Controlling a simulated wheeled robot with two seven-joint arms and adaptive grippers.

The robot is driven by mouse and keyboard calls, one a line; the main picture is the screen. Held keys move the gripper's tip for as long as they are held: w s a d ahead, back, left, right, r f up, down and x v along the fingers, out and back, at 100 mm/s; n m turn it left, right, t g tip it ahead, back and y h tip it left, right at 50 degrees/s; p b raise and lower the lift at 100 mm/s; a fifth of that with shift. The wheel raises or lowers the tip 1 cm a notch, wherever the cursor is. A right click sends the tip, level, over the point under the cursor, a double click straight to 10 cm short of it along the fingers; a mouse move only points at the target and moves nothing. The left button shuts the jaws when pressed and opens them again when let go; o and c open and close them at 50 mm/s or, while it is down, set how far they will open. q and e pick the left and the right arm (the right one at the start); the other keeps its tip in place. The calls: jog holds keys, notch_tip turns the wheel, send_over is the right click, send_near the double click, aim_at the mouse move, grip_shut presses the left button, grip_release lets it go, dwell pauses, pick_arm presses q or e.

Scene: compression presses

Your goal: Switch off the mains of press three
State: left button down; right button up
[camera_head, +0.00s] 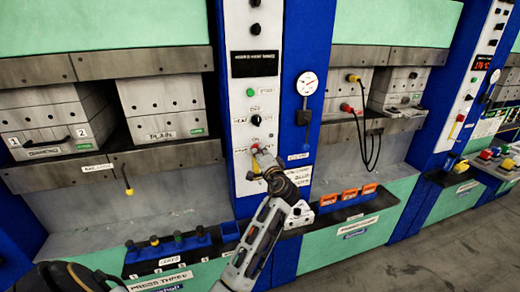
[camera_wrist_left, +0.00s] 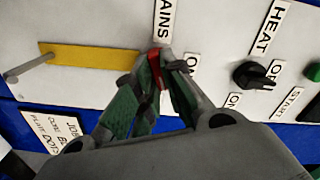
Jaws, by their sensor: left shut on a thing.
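The mains switch of press three has a red handle (camera_wrist_left: 155,68) under a MAINS label (camera_wrist_left: 164,20) on the white control panel (camera_head: 241,100). In the wrist view my left gripper (camera_wrist_left: 162,75) is shut on the red handle, with its fingertips close to the panel face. In the head view my left gripper (camera_head: 262,160) reaches up from below and covers most of the switch. A yellow plate (camera_wrist_left: 95,55) lies beside the handle. Small label plates stand beside the switch, partly hidden by a finger. My right gripper is not in view.
A black HEAT knob (camera_wrist_left: 255,74) and a green button (camera_wrist_left: 313,71) sit beside the switch. The panel's display (camera_head: 254,64) is dark. A round gauge (camera_head: 307,84) hangs at right.

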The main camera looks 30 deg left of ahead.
pick_arm(q)
jog(key=shift+m+p, duration=2)
jog(key=shift+m, duration=0.5)
